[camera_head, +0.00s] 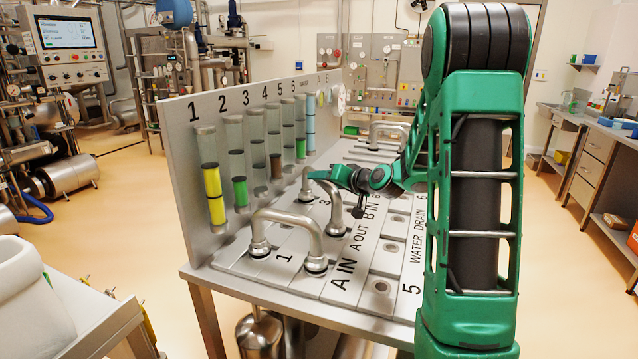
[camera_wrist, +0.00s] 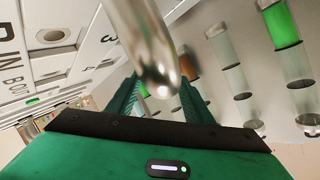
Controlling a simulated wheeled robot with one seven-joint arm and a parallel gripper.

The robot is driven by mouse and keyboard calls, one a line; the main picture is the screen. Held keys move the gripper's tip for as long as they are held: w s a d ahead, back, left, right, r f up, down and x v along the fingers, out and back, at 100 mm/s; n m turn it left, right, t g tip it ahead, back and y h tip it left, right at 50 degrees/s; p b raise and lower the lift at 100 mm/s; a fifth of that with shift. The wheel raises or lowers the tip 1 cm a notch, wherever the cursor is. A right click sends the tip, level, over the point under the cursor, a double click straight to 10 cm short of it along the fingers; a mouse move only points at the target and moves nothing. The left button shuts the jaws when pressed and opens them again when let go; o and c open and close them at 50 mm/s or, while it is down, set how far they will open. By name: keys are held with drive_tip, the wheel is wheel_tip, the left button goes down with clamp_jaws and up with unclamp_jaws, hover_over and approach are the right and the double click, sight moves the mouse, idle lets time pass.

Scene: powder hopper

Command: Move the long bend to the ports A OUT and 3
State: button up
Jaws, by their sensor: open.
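A steel bend (camera_head: 327,188) stands on the panel by the numeral 3, with one foot near the A OUT label and the other further back. My gripper (camera_head: 322,176) is at the top of this bend. In the wrist view the bend's tube (camera_wrist: 148,45) runs between my open green fingers; I cannot tell whether they touch it. A second, wide bend (camera_head: 285,217) stands at the front, between port 1 and the A IN row. I cannot tell for sure which is the long bend. My arm hides part of the panel.
Another bend (camera_head: 388,127) stands at the back of the panel. An upright plate (camera_head: 205,235) with numbered sight tubes, some holding coloured powder, rises along the left side. Bare ports (camera_head: 382,286) lie at the front right, near the label 5.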

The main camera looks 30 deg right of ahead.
drive_tip(key=a+v, duration=0.1)
drive_tip(key=v, duration=0.8)
drive_tip(key=shift+d, duration=0.55)
drive_tip(key=shift+s+r, duration=0.1)
